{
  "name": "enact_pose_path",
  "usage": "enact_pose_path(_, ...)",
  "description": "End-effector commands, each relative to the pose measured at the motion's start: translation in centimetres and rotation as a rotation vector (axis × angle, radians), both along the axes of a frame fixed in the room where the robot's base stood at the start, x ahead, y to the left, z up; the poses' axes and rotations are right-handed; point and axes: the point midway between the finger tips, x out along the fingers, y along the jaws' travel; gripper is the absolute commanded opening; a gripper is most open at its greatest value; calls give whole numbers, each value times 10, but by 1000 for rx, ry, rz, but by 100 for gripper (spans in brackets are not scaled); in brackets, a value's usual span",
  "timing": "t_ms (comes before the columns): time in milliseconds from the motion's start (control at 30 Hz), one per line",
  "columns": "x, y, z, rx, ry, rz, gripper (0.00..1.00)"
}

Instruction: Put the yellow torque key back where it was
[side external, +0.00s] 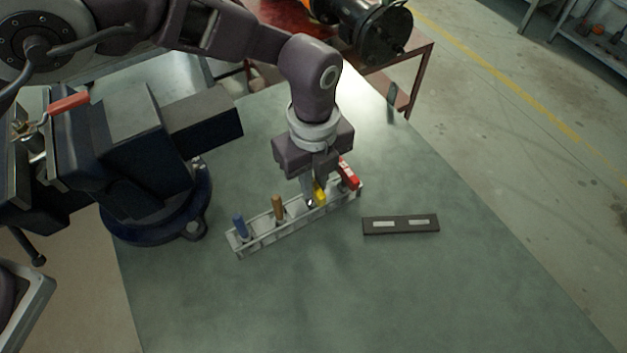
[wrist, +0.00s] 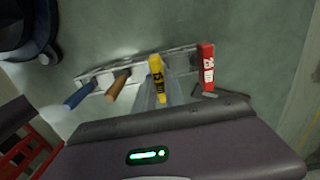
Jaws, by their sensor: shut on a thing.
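The yellow torque key (side external: 320,193) is in my gripper (side external: 313,192), at the grey rack (side external: 262,237). In the wrist view the yellow key (wrist: 157,66) stands between the fingers of my gripper (wrist: 160,85), in line with the other keys. My gripper is shut on it. Its lower end is hidden, so I cannot tell how deep it sits in the rack. The rack also shows in the wrist view (wrist: 88,76). A blue key (side external: 240,227) and a brown key (side external: 278,207) stand in the rack to the left. A red key (side external: 348,176) stands at its right end.
A large dark vise (side external: 150,150) stands to the left. The bench (side external: 330,300) is clear in front of the rack.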

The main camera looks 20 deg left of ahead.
Motion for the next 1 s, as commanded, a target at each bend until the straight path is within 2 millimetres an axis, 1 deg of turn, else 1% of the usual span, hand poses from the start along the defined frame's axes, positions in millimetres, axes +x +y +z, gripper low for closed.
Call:
enact_pose_path(33, 0, 0, -5, 1, 1, 0, 0)
enact_pose_path(233, 0, 0, -5, -1, -1, 0, 0)
enact_pose_path(367, 0, 0, -8, 0, 0, 1, 0)
enact_pose_path(400, 0, 0, -8, -1, -1, 0, 22)
enact_pose_path(467, 0, 0, -8, -1, -1, 0, 34)
enact_pose_path(500, 0, 0, -8, -1, -1, 0, 36)
enact_pose_path(767, 0, 0, -7, -1, -1, 0, 36)
enact_pose_path(867, 1, -1, 2, -4, -3, 0, 36)
enact_pose_path(967, 1, -1, 26, -6, -4, 1, 36)
enact_pose_path(1000, 1, -1, 38, -6, -4, 0, 36)
